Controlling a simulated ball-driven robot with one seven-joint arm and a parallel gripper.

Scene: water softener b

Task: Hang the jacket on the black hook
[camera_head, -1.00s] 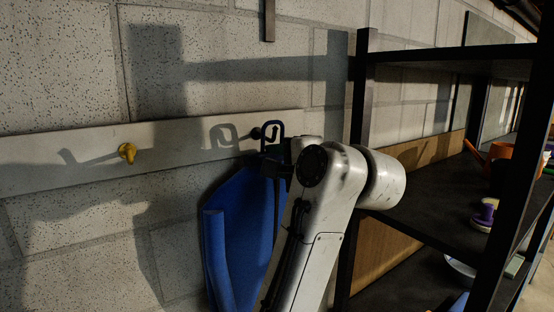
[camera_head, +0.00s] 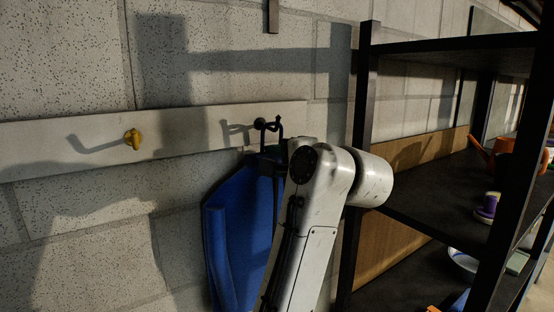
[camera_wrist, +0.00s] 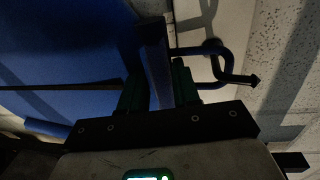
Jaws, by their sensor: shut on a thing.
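The blue jacket (camera_head: 236,225) hangs from my gripper (camera_head: 273,158) against the wall, below the pale board. My gripper is shut on the jacket's top; in the wrist view, its fingers (camera_wrist: 158,88) close on a dark strip of the jacket (camera_wrist: 60,60). A stiff dark loop (camera_wrist: 222,62) rises from the jacket's top beside the fingers. The black hook (camera_head: 262,124) sticks out of the board, just above my gripper. The loop and hook overlap in both views; I cannot tell whether the hook passes through the loop. My arm hides the jacket's right side.
A black-framed shelf (camera_head: 362,100) stands close on the right of my arm, holding an orange watering can (camera_head: 500,152) and other items. The wall left of the jacket is clear.

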